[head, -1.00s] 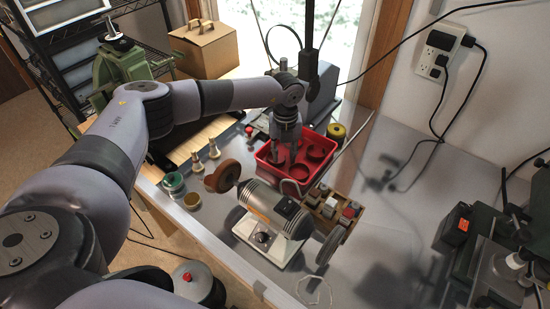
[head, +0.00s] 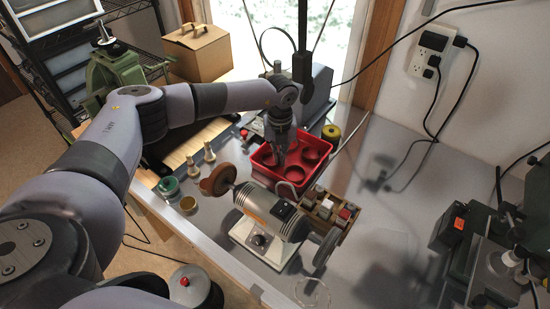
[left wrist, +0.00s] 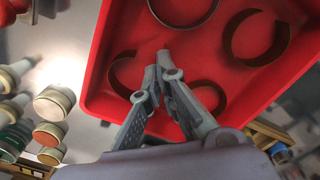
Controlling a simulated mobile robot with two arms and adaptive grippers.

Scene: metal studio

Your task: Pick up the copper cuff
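The red tray (head: 262,178) stands on the bench in the head view. Several open ring-shaped cuffs lie in it. In the left wrist view one cuff (left wrist: 232,42) lies at the upper right, another (left wrist: 176,24) at the top, one (left wrist: 115,78) left of my fingertips and one (left wrist: 221,98) right of them. Red light tints them, so I cannot tell which is copper. My left gripper (head: 280,158) points down into the tray's left part. In the left wrist view its fingertips (left wrist: 159,69) are together between the two lower cuffs. No cuff shows clearly between them. My right gripper is out of view.
A bench grinder (head: 270,225) with a brown wheel stands in front of the tray. A wooden block holder (head: 325,212) is at its right. Small tins (head: 188,204) and pale knobbed pieces (head: 209,153) stand to the left. The bench right of the tray is mostly clear.

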